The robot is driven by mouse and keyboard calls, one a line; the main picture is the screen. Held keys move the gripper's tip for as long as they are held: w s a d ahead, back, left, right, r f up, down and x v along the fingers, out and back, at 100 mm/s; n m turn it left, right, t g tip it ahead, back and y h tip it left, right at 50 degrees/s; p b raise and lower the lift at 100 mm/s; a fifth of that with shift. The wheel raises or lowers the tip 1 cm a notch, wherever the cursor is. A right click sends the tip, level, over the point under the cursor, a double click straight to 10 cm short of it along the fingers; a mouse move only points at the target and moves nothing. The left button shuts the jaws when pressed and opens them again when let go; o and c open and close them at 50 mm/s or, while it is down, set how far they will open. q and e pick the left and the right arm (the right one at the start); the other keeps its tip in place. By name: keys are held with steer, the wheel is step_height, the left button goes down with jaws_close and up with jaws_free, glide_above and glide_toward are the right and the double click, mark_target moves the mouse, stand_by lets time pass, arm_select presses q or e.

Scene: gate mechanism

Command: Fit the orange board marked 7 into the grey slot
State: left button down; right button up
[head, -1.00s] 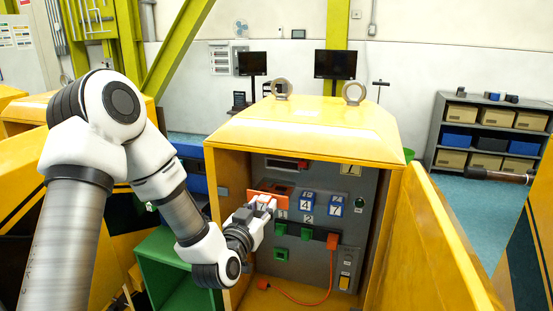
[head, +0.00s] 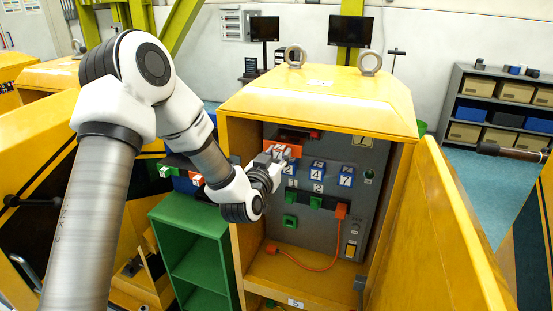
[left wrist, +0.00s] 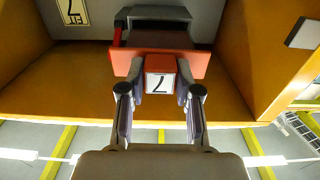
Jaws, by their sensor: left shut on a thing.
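My left gripper (head: 284,155) is in front of the upper left of the grey panel inside the yellow cabinet. It is shut on the white handle block of the orange board (head: 292,146). In the left wrist view, the gripper (left wrist: 160,92) grips the block, and its 7 appears upside down. The orange face (left wrist: 160,64) spans past both fingers. The grey slot (left wrist: 155,13) shows just beyond the board, with a red piece at one side. The board's dark rear part points toward it; I cannot tell whether it has entered.
Blue numbered blocks (head: 317,170) and green blocks (head: 290,221) sit on the panel. An orange plug (head: 341,211) has a cable looping down. The cabinet's yellow side walls flank the opening. A green shelf (head: 196,252) stands at its left.

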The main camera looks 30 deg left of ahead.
mark_target(290, 140)
arm_select(q)
steer(key=shift+w+f, duration=0.1)
steer(key=shift+w, duration=0.1)
steer(key=shift+s, duration=0.15)
stand_by(0.3)
steer(key=shift+f+b, duration=0.15)
steer(key=shift+b, duration=0.2)
steer(key=shift+w+a, duration=0.1)
steer(key=shift+w, duration=0.15)
stand_by(0.4)
steer(key=shift+x, duration=1.2)
steer(key=shift+b+x, duration=0.55)
steer(key=shift+x, duration=2.4)
steer(key=shift+w+a, duration=0.15)
steer(key=shift+w, duration=0.35)
